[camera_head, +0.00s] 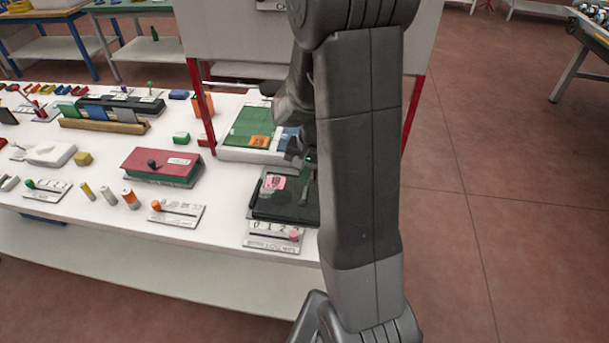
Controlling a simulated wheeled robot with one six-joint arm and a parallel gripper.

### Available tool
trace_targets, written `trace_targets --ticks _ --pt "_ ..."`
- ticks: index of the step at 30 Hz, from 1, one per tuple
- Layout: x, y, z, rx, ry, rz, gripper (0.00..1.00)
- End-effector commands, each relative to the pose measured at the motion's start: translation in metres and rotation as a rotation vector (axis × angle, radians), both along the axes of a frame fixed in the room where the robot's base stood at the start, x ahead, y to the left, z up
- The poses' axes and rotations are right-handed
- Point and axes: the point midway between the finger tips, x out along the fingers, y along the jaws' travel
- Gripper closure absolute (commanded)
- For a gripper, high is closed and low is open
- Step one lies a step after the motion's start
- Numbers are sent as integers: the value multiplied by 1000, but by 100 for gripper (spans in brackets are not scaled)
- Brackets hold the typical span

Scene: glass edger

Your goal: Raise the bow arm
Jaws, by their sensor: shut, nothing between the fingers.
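My gripper (297,156) is shut and empty. It points down over the right end of the white table, and my own arm link hides part of it. Just below and in front of it lies a dark flat device (270,206) with a pink label (275,182). A thin dark upright piece (305,186) stands at the device's right side, just under the gripper. I cannot tell whether this piece is the bow arm or whether the gripper touches it. The device's right edge is hidden behind my arm.
The white table (110,218) holds a red-topped box (160,166), a white tray with a green panel (252,128) behind the device, and several small knobs and blocks at left. Red posts (200,100) carry a grey panel (235,35) above. Open floor lies at right.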

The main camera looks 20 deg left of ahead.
Motion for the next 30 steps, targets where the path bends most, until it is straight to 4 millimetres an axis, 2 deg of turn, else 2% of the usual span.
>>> trace_targets --ticks 4,5,9,20,26,30 --pt "0 0 0 0 0 0 100" --pt "0 0 0 0 0 0 96" --pt "0 0 0 0 0 0 70" --pt "0 0 4 1 -1 0 70" --pt "1 -4 28 3 -4 -1 70" --pt "2 -8 57 4 -5 -1 70"
